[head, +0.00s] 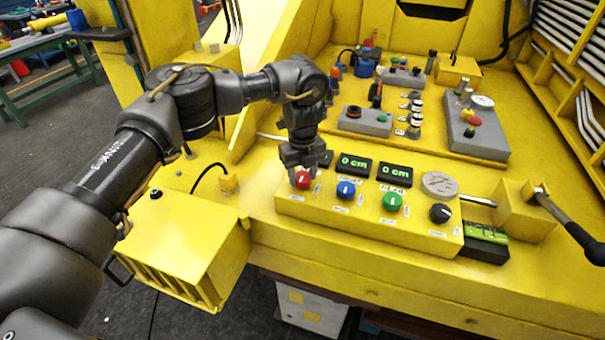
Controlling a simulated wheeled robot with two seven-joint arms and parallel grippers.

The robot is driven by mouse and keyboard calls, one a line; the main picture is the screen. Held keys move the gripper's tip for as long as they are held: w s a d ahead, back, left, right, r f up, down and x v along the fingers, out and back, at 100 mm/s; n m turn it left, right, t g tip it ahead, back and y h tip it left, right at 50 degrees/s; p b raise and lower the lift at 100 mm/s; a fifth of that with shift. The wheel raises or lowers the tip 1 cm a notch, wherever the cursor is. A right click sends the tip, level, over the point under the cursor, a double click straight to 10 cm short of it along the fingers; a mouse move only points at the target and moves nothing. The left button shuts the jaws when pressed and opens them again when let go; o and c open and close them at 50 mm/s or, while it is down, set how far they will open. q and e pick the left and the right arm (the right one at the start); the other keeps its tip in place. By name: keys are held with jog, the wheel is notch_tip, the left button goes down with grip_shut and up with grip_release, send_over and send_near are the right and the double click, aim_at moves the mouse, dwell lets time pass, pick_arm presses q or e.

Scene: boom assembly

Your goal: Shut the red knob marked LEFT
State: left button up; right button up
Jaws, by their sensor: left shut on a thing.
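The red knob (303,181) is at the left end of a yellow control box, with a light pointer line on its face. My left gripper (302,178) reaches down from above and is shut on the red knob. Its fingers cover part of the knob's back and sides. The small labels by the knob are too small to read. A blue knob (346,190), a green knob (392,202) and a black knob (440,213) follow to the right on the same box. My right gripper is not in view.
Two displays above the knobs read "0 cm", the left one (355,166) and the right one (394,174). A black-handled lever (570,228) stands at the right. Grey switch boxes, such as this one (366,121), sit behind. A yellow slotted box (185,245) is at front left.

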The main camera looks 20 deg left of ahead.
aim_at(303, 177)
pick_arm(q)
jog(key=o, duration=1)
jog(key=shift+r, duration=0.1)
notch_tip(303, 177, up, 11)
jog(key=b, duration=0.1)
jog(key=shift+f, duration=0.2)
